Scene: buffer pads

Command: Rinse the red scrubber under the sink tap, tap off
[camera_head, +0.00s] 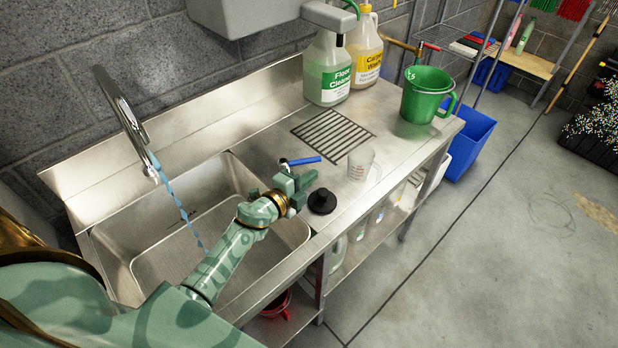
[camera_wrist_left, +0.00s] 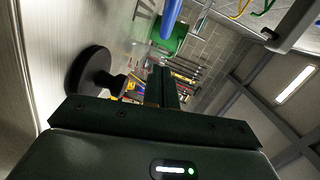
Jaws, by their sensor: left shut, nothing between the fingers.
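The curved chrome tap (camera_head: 126,112) stands over the left of the steel sink (camera_head: 150,262). A blue stream of water (camera_head: 178,203) runs from its spout into the basin. My left gripper (camera_head: 305,181) is shut and empty above the counter at the sink's right edge. It is just in front of a blue lever (camera_head: 306,160) with a metal end; I cannot tell whether they touch. The lever also shows at the top of the left wrist view (camera_wrist_left: 171,17), beyond the shut fingers (camera_wrist_left: 162,82). I cannot make out the red scrubber. My right gripper is not in view.
A black knobbed disc (camera_head: 322,201) lies close beside my left gripper. A clear measuring cup (camera_head: 361,163), green jug (camera_head: 424,97), and white-and-green bottle (camera_head: 328,72) and yellow-labelled bottle (camera_head: 365,48) stand on the counter. A red vessel (camera_head: 276,304) sits below.

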